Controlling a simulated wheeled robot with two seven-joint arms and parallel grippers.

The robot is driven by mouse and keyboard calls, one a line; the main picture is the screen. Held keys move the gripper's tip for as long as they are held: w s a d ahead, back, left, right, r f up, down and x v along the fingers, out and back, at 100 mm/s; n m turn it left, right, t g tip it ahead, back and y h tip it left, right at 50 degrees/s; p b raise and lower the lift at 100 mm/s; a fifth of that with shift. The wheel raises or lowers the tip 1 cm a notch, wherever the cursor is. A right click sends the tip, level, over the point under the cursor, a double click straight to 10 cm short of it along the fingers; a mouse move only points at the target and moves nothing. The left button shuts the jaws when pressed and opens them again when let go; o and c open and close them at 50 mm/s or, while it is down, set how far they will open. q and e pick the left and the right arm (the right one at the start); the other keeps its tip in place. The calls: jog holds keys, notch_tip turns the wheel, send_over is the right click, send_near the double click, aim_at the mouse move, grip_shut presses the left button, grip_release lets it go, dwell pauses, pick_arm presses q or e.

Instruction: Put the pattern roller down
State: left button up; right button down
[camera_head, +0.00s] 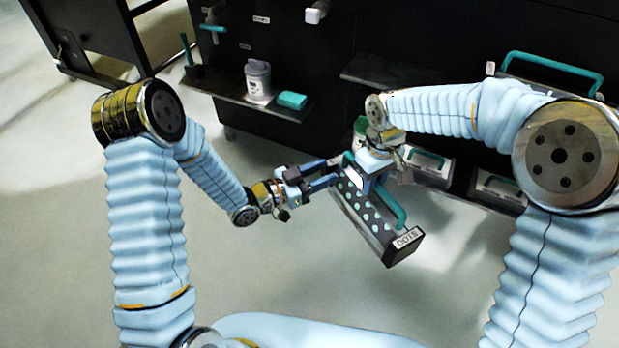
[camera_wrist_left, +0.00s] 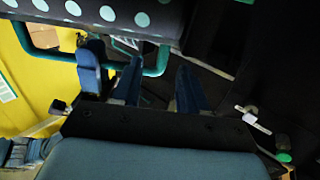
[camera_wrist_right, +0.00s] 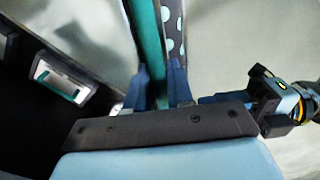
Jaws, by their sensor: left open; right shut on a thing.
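The pattern roller (camera_head: 375,220) is a dark block with pale teal dots, a teal handle and a "DOTS" label at its near end. It hangs tilted above the floor. My right gripper (camera_head: 375,182) is shut on the teal handle, which shows between its fingers in the right wrist view (camera_wrist_right: 150,45). My left gripper (camera_head: 332,173) is open and empty beside the roller's far end. In the left wrist view the dotted face (camera_wrist_left: 105,12) is at the top, beyond the left fingers (camera_wrist_left: 158,82). I cannot tell whether they touch it.
Two similar dark units with teal handles, one here (camera_head: 430,165) and one here (camera_head: 500,188), sit low behind my right arm. A small shelf (camera_head: 225,90) holds a white canister (camera_head: 258,80) and a teal block (camera_head: 292,100). The pale floor (camera_head: 290,265) is clear in front.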

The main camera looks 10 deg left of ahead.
aim_at(345, 163)
pick_arm(q)
jog(key=x, duration=0.8)
jog(key=shift+w+d, duration=0.1)
pick_arm(e)
jog(key=shift+r, duration=0.1)
pick_arm(q)
jog(key=shift+c, duration=0.2)
jog(key=c, duration=0.7)
jog(key=shift+d, duration=0.1)
grip_shut()
pick_arm(e)
jog(key=shift+w, duration=0.1)
